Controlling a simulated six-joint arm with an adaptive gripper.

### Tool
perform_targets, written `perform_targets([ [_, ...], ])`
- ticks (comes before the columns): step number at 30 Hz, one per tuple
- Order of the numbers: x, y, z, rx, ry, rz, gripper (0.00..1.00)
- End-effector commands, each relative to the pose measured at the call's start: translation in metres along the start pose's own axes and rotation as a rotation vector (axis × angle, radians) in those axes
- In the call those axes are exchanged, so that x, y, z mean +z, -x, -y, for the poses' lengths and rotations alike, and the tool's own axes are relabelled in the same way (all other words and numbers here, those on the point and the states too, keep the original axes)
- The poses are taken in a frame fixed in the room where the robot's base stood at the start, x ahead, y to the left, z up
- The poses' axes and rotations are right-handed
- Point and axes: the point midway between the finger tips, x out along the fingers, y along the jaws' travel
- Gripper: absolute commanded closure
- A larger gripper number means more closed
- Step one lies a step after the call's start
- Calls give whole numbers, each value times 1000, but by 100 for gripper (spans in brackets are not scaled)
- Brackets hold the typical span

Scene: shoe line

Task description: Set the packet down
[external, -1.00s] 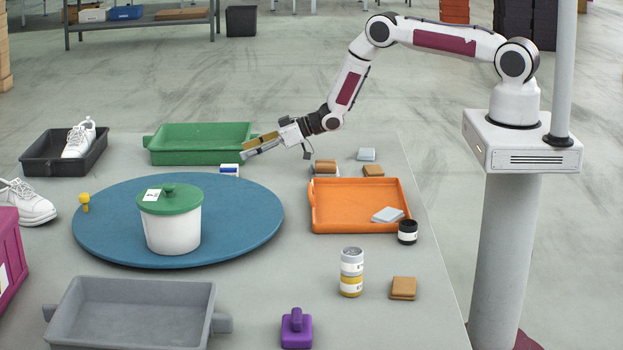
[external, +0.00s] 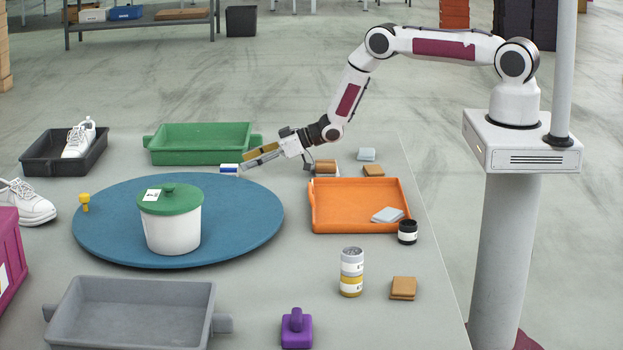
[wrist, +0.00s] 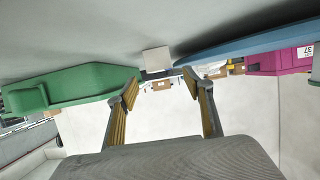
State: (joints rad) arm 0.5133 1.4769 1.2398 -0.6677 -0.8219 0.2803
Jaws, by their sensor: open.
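My gripper (external: 247,158) is open and empty, reaching left and slightly down, low above the table. A small white-and-blue block (external: 229,169), possibly the packet, rests on the table just beyond the fingertips, apart from them. In the wrist view the open fingers (wrist: 160,86) show with no object between them, and the block's pale face (wrist: 156,58) lies ahead. Other flat packet-like pieces are a pale blue one in the orange tray (external: 387,215), a pale blue one behind it (external: 367,154) and brown ones (external: 373,170) (external: 403,288).
The green tray (external: 200,158) is behind the block; the blue round board (external: 110,225) with a lidded white tub (external: 172,232) is in front. The orange tray (external: 330,226) is right, beside a brown roll (external: 326,166).

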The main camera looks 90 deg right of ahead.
Motion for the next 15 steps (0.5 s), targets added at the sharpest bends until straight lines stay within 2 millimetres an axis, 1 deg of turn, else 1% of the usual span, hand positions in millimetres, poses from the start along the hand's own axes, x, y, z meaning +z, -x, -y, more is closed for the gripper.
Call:
perform_targets([
  [1, 4, -2, 0, 0, 0, 0, 49],
  [15, 2, -31, 0, -1, 1, -1, 49],
])
